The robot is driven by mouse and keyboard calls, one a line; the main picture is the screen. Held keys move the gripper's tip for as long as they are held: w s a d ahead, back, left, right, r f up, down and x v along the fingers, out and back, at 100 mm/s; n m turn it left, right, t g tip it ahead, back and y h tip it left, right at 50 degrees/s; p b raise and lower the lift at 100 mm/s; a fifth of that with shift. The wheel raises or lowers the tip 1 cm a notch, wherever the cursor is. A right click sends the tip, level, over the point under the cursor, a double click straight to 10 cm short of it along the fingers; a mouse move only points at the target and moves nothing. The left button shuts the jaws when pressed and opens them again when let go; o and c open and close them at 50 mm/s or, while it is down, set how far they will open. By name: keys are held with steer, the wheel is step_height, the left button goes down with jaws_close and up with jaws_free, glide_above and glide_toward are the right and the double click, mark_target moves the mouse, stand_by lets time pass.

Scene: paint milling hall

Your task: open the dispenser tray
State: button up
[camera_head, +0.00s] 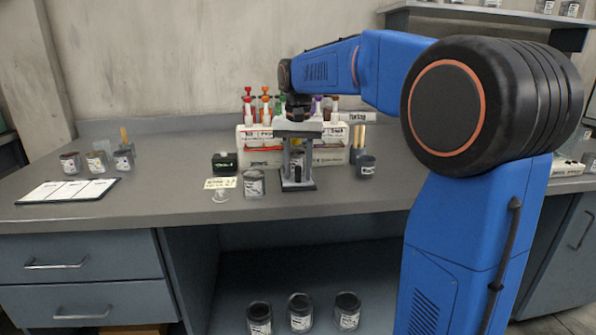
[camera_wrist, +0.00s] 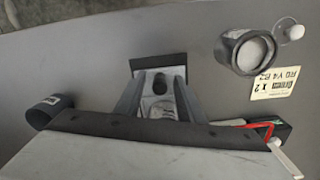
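My gripper (camera_head: 298,160) points straight down over the middle of the bench. I cannot make out a dispenser tray with certainty in either view.
Several jars and a clipboard (camera_head: 68,190) lie farther left. The front bench strip is clear.

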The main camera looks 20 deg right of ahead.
steer(key=shift+f, duration=0.2)
jaws_close()
steer(key=shift+s+a, duration=0.35)
steer(key=shift+s, duration=0.9)
steer(key=shift+s+a, duration=0.4)
steer(key=shift+s, duration=0.9)
steer(key=shift+s+a, duration=0.35)
steer(key=shift+s, duration=0.9)
jaws_free()
steer(key=shift+r, duration=0.15)
step_height(320, 180, up, 17)
